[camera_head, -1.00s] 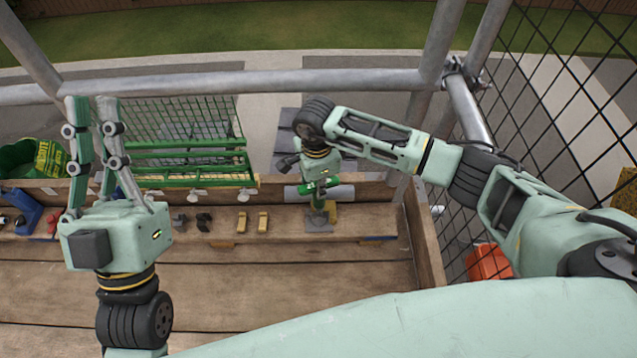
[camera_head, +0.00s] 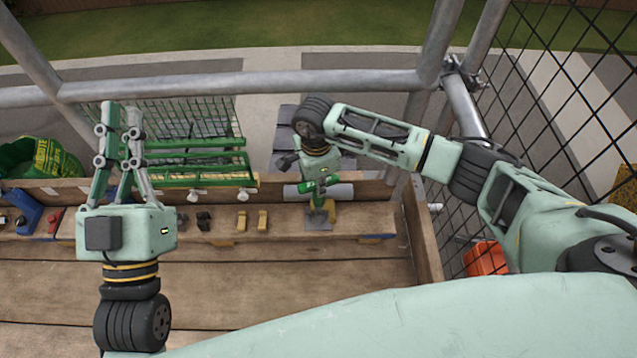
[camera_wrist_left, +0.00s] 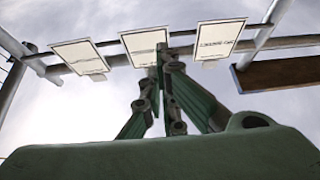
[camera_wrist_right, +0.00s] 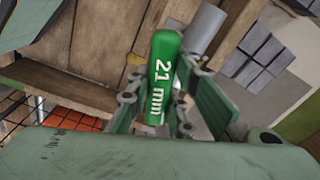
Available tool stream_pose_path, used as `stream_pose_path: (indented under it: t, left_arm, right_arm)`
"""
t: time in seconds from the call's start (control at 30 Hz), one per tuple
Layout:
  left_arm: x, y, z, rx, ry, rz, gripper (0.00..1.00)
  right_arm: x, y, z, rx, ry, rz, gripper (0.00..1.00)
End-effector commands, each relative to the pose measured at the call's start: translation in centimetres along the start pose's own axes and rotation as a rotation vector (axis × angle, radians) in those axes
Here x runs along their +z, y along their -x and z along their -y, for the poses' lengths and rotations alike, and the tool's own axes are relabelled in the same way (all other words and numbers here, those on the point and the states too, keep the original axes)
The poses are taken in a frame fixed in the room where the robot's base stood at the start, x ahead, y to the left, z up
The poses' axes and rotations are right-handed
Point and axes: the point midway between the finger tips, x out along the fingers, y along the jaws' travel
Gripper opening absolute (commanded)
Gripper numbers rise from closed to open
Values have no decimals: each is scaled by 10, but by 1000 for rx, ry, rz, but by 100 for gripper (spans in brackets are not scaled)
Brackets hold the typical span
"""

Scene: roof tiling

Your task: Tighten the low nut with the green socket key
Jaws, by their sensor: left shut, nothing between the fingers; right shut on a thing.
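The green socket key (camera_head: 318,185) is in my right gripper (camera_head: 317,180), above a grey plate (camera_head: 318,224) on the bench shelf. In the right wrist view the key's green handle (camera_wrist_right: 163,78) reads "21 mm", and the right fingers (camera_wrist_right: 160,108) are shut on it. The key's lower end is down at the plate. The nut itself is hidden or too small to make out. My left gripper (camera_head: 122,125) is raised at the left, pointing up, shut and empty. Its closed fingers (camera_wrist_left: 166,75) also show in the left wrist view.
Yellow blocks (camera_head: 262,220) and dark small parts (camera_head: 204,221) lie on the shelf left of the plate. A green wire rack (camera_head: 190,150) stands behind. A green sack (camera_head: 45,158) is at far left. Scaffold rails (camera_head: 250,84) and mesh surround the bench. The front planks are clear.

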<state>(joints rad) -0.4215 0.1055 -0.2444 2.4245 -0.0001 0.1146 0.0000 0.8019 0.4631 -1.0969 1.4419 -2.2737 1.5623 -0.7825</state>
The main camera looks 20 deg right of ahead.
Motion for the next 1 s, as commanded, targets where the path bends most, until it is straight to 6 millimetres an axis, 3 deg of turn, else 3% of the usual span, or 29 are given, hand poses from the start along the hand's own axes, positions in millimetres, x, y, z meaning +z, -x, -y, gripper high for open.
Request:
stream_pose_path:
  t: [1.0]
  left_arm:
    - [50, 10, 8, -16, -11, 264, 0]
  right_arm:
    - [-1, 17, 1, -3, 0, 0, 0]
